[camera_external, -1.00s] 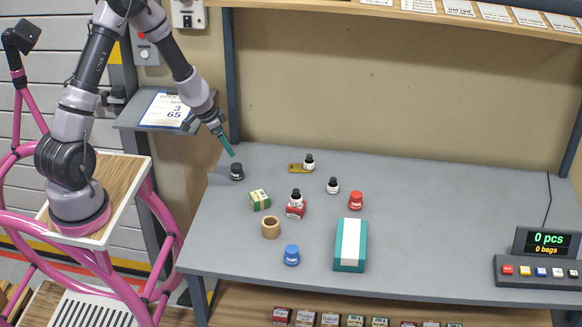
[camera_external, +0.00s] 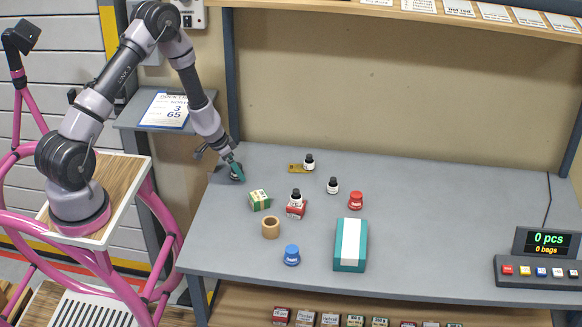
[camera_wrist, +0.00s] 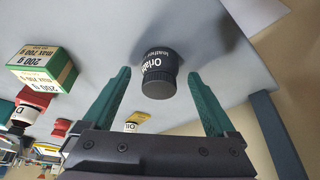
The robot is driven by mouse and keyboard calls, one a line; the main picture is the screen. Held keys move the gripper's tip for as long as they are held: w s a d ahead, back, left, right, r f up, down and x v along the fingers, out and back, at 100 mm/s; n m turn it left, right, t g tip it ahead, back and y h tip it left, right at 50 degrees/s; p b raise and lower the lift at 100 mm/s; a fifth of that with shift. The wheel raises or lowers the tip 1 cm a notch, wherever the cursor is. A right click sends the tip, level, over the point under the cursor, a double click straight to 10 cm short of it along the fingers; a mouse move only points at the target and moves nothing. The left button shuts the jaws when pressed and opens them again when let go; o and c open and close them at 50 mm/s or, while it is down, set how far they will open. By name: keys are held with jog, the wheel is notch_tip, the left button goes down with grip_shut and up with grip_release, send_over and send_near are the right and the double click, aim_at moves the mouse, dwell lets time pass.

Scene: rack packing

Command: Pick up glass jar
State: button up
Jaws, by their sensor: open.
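A small dark jar (camera_wrist: 158,72) with a ribbed black lid and white lettering stands on the grey table, near its left back corner. In the wrist view it sits between the two teal fingers of my gripper (camera_wrist: 159,76), with a gap on each side. My gripper (camera_external: 237,172) is open and down at the jar. In the external view the fingers hide most of the jar.
A green-and-cream box (camera_external: 259,200) is close to the right of my gripper. Small black-capped bottles (camera_external: 333,185), a tape roll (camera_external: 271,227) and a teal-and-white box (camera_external: 350,246) are spread over the middle. The table's right part is clear up to the counter display (camera_external: 546,243).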

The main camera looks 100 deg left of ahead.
jog(key=shift+w+f, duration=0.15)
jog(key=shift+f, duration=0.2)
grip_shut()
